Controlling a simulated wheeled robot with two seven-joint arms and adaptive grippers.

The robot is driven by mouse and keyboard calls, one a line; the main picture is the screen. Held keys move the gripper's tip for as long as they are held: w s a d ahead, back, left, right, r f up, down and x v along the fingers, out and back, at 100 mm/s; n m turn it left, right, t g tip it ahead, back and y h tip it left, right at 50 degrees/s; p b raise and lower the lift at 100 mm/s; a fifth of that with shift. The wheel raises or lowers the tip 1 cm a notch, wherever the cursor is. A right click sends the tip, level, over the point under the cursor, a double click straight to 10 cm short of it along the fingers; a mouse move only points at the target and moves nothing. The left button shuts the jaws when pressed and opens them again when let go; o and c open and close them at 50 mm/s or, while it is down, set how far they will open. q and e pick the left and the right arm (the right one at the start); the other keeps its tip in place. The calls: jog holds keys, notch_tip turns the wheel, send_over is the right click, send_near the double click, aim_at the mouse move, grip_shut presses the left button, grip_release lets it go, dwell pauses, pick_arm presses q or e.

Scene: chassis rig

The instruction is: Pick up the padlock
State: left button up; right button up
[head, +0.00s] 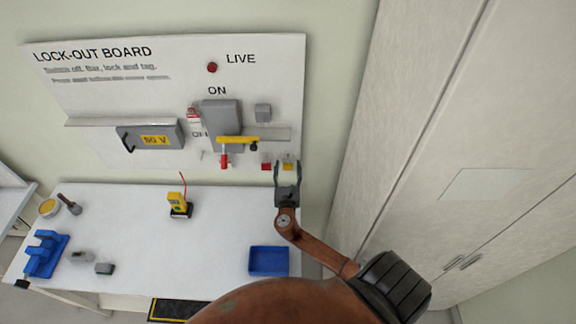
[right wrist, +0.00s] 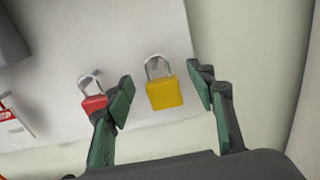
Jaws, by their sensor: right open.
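A yellow padlock (right wrist: 164,94) with a metal shackle hangs at the lower right of the lock-out board, between the spread fingers of my right gripper (right wrist: 165,100) in the right wrist view. The fingers are apart from its sides. In the head view the yellow padlock (head: 288,162) shows just above my open right gripper (head: 287,168). A red padlock (right wrist: 94,98) hangs to its left, partly behind the left finger; it also shows in the head view (head: 266,166). My left gripper is not in view.
The lock-out board (head: 110,85) carries a grey switch box (head: 222,122) with a yellow bar (head: 238,140). A blue tray (head: 268,261), a yellow device (head: 177,202) and a blue stand (head: 45,254) are on the white table (head: 130,235). A tall cabinet (head: 450,120) stands right.

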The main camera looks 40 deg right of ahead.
jog(key=c, duration=1.3)
jog(key=shift+r, duration=0.15)
